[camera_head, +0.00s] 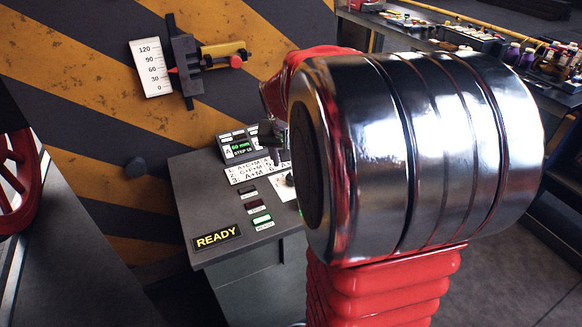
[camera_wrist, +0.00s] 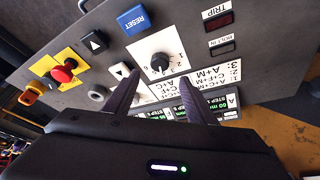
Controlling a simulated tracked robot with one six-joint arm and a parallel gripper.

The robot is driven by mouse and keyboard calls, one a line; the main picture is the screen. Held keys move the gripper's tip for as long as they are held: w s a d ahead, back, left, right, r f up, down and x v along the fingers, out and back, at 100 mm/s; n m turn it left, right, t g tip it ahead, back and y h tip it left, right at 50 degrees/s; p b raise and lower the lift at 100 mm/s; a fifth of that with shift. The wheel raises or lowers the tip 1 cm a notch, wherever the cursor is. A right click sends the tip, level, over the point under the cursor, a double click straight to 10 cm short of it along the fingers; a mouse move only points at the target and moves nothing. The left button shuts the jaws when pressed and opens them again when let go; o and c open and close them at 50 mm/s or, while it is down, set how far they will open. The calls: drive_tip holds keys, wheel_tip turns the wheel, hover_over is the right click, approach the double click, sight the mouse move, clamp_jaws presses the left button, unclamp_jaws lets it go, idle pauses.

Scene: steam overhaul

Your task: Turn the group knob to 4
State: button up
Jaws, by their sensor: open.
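The group knob is a small black knob (camera_wrist: 159,64) on a white numbered plate (camera_wrist: 146,48), seen upside down in the wrist view. I cannot tell for sure which number it points to. In the head view the plate (camera_head: 281,188) shows beside my arm and is partly hidden. My gripper (camera_wrist: 161,77) is open, with one dark finger on each side below the knob in the wrist picture. No contact with the knob is visible. In the head view the gripper (camera_head: 272,133) is a dark shape over the panel, mostly hidden by my arm.
The grey console (camera_head: 192,190) carries a READY sign (camera_head: 216,238), a lit display (camera_head: 238,148) and a white legend card (camera_wrist: 205,87). Near the knob are a blue RESET button (camera_wrist: 134,20), arrow buttons and a red emergency button (camera_wrist: 64,72). A striped wall stands behind.

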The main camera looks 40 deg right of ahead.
drive_tip(key=v, duration=0.4)
drive_tip(key=shift+a+r, duration=0.1)
drive_tip(key=shift+r, duration=0.25)
drive_tip(key=shift+s, duration=0.1)
drive_tip(key=s+a+n+t+y, duration=0.1)
drive_tip(key=s+a+n, duration=0.2)
drive_tip(key=a, duration=0.6)
drive_tip(key=s+a+n+t+y, duration=0.1)
drive_tip(key=s+a+n, duration=0.2)
drive_tip(key=a, duration=0.6)
drive_tip(key=s+a+r+n+y, duration=0.1)
drive_tip(key=s+a+n, duration=0.3)
drive_tip(key=a, duration=0.5)
drive_tip(key=s, duration=0.2)
drive_tip(key=shift+s+t, duration=0.4)
